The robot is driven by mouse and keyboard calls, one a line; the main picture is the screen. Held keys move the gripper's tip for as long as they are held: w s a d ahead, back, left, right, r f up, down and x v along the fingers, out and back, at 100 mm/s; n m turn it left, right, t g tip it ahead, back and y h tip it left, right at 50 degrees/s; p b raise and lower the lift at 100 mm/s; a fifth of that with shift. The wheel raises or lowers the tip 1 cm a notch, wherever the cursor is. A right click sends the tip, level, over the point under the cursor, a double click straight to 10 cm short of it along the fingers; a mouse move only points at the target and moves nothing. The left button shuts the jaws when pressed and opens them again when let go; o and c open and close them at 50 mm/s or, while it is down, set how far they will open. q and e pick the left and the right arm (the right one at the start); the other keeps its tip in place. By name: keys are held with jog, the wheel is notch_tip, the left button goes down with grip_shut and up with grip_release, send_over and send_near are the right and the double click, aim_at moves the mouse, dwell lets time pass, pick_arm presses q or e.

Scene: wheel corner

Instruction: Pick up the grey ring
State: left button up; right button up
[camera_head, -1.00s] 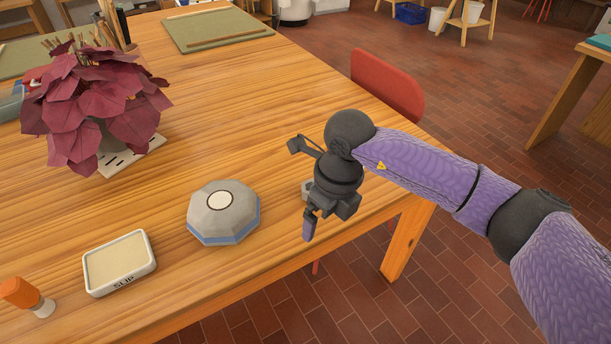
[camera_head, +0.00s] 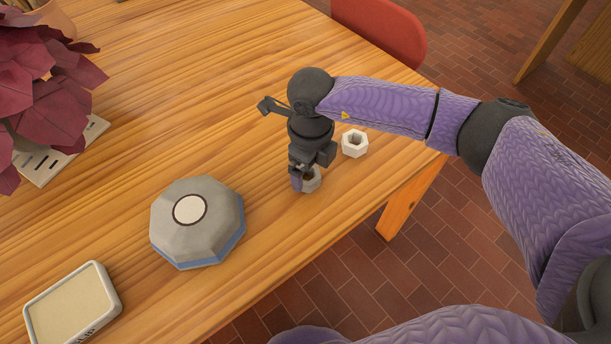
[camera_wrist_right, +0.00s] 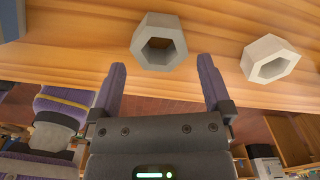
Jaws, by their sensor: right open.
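The grey ring (camera_head: 314,182) is a six-sided nut-like piece on the table near its front right edge. In the head view my right gripper (camera_head: 302,180) is right above it and partly hides it. In the right wrist view the grey ring (camera_wrist_right: 172,29) lies just beyond the fingertips, in line with the gap between them. My right gripper (camera_wrist_right: 162,66) is open with nothing between its fingers. Whether a finger touches the ring is unclear. My left gripper is not in view.
A similar white ring (camera_head: 354,152) stands close by, to the right; it also shows in the right wrist view (camera_wrist_right: 264,48). A grey octagonal box (camera_head: 215,215) and a slip tray (camera_head: 70,305) stand to the left. A red chair (camera_head: 385,30) is behind the table.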

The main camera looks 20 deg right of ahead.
aim_at(310, 175)
notch_tip(310, 175, down, 3)
jog(key=shift+f+b, duration=0.1)
jog(key=shift+b, duration=0.35)
jog(key=shift+r, duration=0.2)
jog(key=c, duration=1.1)
